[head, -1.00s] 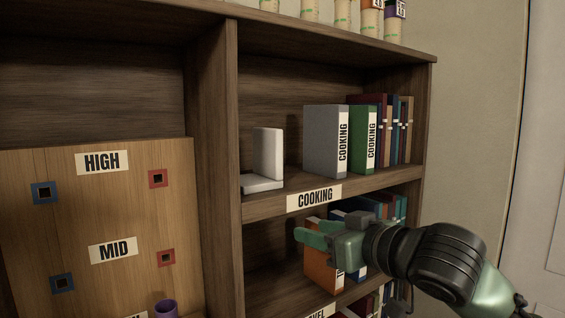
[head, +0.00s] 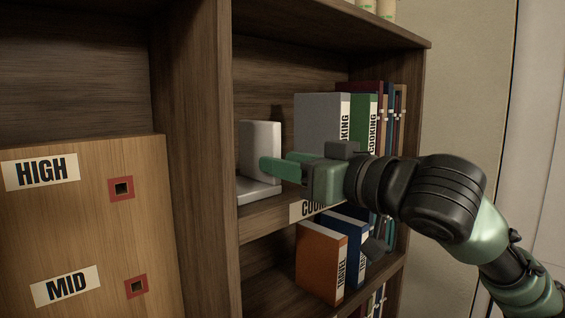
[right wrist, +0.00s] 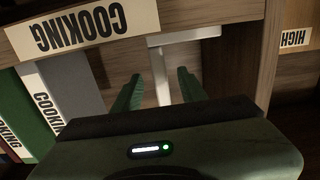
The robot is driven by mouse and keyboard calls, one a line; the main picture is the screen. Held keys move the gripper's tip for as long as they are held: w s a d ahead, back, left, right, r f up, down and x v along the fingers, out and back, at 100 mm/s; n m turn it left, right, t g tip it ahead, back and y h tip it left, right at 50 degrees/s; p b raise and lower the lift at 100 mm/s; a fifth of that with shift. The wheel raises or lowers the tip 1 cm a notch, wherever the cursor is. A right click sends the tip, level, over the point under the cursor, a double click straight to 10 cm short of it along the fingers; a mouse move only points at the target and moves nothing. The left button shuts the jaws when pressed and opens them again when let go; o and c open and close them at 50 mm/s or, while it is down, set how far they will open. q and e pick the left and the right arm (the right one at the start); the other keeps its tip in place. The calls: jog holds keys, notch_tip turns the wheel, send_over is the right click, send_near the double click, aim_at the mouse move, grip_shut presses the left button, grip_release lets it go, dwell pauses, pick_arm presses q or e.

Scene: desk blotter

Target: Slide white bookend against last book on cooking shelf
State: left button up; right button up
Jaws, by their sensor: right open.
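The white L-shaped bookend (head: 262,146) stands on the cooking shelf (head: 268,219), left of the books, its base extending left. A gap separates it from the grey cooking book (head: 315,119), the nearest of the row. A green cooking book (head: 362,110) stands beyond the grey one. My right gripper (head: 283,167) is in front of the shelf, open, and overlaps the bookend's lower right part. In the right wrist view, the open fingers (right wrist: 160,88) point toward the bookend (right wrist: 180,37), which shows between and beyond them; contact is not clear. My left gripper is out of view.
The shelf's wooden divider (head: 200,150) stands left of the bookend. The lower shelf holds orange (head: 320,262) and blue (head: 344,240) travel books below my gripper. A board marked HIGH and MID (head: 85,220) is at the left.

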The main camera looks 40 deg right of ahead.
aim_at(256, 157)
jog(key=shift+w, duration=0.15)
jog(key=w+p, duration=0.3)
jog(key=w, duration=0.1)
jog(key=w+p, duration=0.2)
jog(key=w, duration=0.1)
jog(key=shift+w+a+r+p, duration=0.1)
jog(key=shift+a+p, duration=0.15)
jog(key=shift+p, duration=0.05)
jog(key=shift+w, duration=0.2)
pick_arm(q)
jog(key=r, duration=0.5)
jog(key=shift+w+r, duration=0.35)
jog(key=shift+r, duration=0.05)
pick_arm(e)
jog(key=shift+w, duration=0.1)
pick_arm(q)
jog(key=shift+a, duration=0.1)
pick_arm(e)
jog(key=shift+c, duration=0.6)
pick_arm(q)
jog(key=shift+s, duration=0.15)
pick_arm(e)
grip_shut()
